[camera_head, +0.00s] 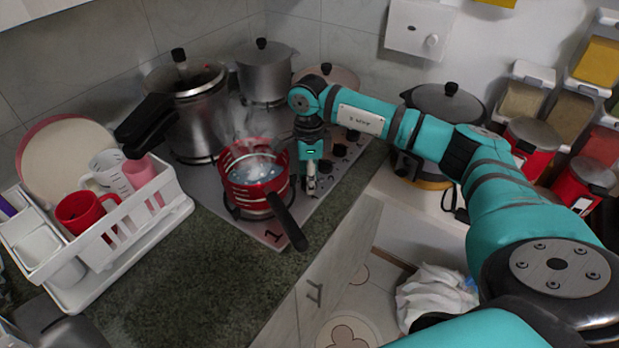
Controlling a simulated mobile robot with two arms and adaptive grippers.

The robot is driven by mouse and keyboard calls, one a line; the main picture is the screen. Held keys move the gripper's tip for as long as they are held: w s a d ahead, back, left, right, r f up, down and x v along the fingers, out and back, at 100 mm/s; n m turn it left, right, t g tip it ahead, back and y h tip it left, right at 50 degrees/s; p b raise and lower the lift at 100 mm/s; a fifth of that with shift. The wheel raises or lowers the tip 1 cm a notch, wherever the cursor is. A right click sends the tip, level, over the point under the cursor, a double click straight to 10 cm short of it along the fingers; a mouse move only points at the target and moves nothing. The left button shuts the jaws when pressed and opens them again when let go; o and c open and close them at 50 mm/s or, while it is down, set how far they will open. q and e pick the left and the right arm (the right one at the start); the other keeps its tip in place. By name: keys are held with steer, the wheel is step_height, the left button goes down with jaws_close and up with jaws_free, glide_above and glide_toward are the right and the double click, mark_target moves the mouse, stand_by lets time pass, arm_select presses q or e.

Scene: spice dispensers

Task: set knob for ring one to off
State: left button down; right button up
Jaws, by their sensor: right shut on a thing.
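The red pot (256,178) stands on the front ring of the stove (215,188), near the mark "1" on the panel. Steam rises from it and its black handle points to the front right. My right gripper (311,186) points down at the knob strip, just right of the pot. It is shut on the front knob, which its fingers hide, so I cannot tell how that knob is turned. Other dark knobs (340,150) show behind the gripper along the strip. My left gripper is not in view.
A pressure cooker (185,110) and a tall grey pot (265,73) stand behind the red pot. A white dish rack (125,215) with plates and mugs is at the left. The front counter (190,285) is clear. Lidded containers (530,140) stand at the right.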

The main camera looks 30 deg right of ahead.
steer(key=o, duration=1.1)
steer(key=shift+o, duration=0.2)
step_height(320, 180, up, 12)
steer(key=shift+w+d, duration=0.25)
steer(key=shift+w, duration=0.15)
